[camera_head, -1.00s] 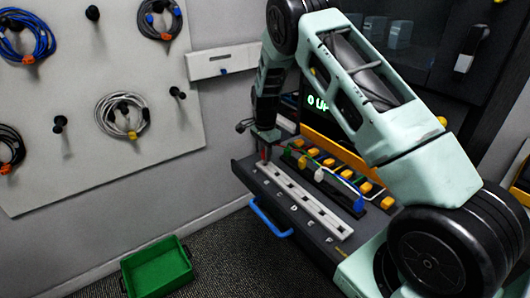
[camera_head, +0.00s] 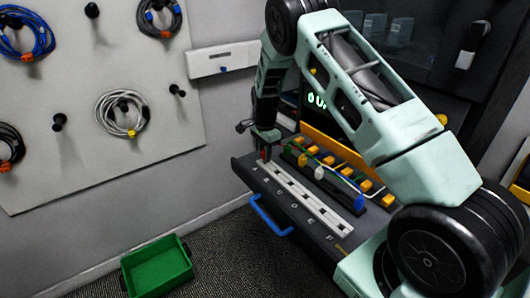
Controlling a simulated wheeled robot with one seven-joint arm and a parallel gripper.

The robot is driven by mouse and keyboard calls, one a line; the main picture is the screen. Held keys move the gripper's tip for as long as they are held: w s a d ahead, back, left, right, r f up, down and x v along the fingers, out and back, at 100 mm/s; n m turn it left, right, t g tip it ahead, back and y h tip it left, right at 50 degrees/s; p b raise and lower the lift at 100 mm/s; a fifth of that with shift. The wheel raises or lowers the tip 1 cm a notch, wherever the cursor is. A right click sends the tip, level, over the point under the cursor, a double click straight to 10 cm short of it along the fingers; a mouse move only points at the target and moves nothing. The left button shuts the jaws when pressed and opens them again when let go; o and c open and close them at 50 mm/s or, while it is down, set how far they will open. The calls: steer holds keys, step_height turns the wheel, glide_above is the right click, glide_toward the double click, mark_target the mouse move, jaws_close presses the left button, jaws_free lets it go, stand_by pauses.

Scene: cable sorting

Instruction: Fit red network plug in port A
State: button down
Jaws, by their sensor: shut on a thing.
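The port strip (camera_head: 312,205) is a long white bar on a dark pull-out shelf. Letters from A at the far left end to F at the near right end run along its front. My gripper (camera_head: 265,146) points down over the far left end of the strip, near the letter A. It is shut on the red network plug (camera_head: 264,156), which shows as a small red patch below the fingers. The fingers hide most of the plug. I cannot tell whether the plug is inside port A or just above it.
Behind the strip, a dark rack holds green, white (camera_head: 319,173) and blue (camera_head: 359,202) plugs, with orange blocks (camera_head: 366,187) and cables behind. A blue handle (camera_head: 269,216) fronts the shelf. A green bin (camera_head: 157,268) stands on the floor. Cable coils hang on the wall board.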

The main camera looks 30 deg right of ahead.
steer(key=shift+f, duration=0.45)
stand_by(0.6)
steer(key=c, duration=0.7)
jaws_free()
steer(key=shift+r+p, duration=2.35)
steer(key=shift+r, duration=1.2)
